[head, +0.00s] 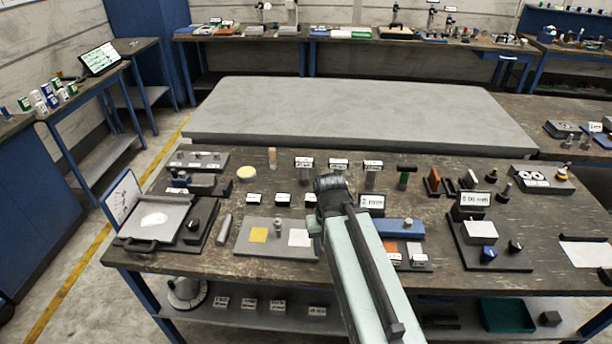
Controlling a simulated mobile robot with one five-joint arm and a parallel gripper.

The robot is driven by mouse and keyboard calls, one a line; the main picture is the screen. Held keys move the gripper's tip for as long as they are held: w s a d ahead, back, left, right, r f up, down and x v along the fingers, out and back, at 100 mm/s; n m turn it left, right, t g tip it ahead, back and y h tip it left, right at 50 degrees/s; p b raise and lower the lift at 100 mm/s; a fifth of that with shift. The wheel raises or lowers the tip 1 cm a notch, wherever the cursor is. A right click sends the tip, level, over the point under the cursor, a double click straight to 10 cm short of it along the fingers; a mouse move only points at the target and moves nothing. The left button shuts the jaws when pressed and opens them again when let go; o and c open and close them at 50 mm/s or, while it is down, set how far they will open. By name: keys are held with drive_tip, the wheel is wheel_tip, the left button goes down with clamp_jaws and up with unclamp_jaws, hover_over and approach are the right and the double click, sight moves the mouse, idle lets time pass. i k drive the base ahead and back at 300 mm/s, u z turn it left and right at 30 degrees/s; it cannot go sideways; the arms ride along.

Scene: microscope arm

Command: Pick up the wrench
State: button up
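I cannot make out a wrench for certain among the many small objects on the wooden workbench (440,290). My arm reaches up from the bottom of the head view over the middle of this bench. Its dark end, with my gripper (331,186), is above the bench behind the grey plate. The fingers are too small and hidden to tell whether they are open or shut. My arm covers part of the bench middle.
A grey plate (262,246) with yellow and white squares lies left of my arm. A blue block (398,228) and a dark base with a white box (478,230) are to the right. A flat press-like device (158,222) stands left. A grey slab (350,105) lies behind.

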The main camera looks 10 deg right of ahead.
sight(304, 163)
drive_tip(key=u, duration=2.15)
drive_tip(key=k, duration=0.85)
drive_tip(key=z, duration=0.8)
drive_tip(key=i, duration=2)
